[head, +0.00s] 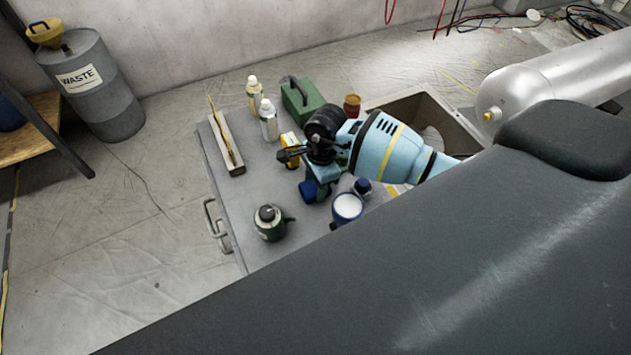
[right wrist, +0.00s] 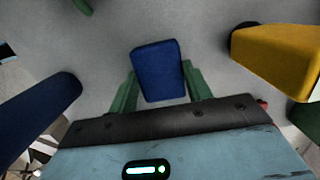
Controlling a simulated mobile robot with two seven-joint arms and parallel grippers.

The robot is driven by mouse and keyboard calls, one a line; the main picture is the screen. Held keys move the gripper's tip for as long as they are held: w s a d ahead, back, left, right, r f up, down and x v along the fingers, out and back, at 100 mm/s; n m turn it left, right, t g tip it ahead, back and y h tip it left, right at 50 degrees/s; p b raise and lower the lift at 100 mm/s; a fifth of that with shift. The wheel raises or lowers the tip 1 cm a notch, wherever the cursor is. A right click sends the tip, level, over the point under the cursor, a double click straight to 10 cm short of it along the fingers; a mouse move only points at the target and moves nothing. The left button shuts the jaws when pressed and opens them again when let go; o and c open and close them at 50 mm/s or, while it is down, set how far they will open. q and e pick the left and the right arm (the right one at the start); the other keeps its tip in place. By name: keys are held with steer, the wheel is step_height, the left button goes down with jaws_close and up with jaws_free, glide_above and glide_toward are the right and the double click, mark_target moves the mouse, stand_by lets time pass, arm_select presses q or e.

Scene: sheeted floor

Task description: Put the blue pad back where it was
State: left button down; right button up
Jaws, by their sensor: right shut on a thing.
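The blue pad (right wrist: 158,68) is a small dark-blue block between the two green fingers of my right gripper (right wrist: 160,84) in the right wrist view. The gripper is shut on it. In the head view my right gripper (head: 312,183) is low over the grey bench top, with the blue pad (head: 307,192) at its tip. I cannot tell whether the pad touches the surface. The fingers are partly hidden by the gripper body. My left gripper is not in view.
A yellow object (right wrist: 280,55) is close to the gripper.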

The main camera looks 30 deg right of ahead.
steer(key=o, duration=0.9)
steer(key=shift+f, duration=0.15)
steer(key=shift+o, duration=0.2)
steer(key=shift+r, duration=0.25)
step_height(320, 180, up, 12)
steer(key=d, duration=0.1)
steer(key=shift+d+p, duration=0.25)
steer(key=shift+p, duration=0.15)
steer(key=shift+s+f, duration=0.15)
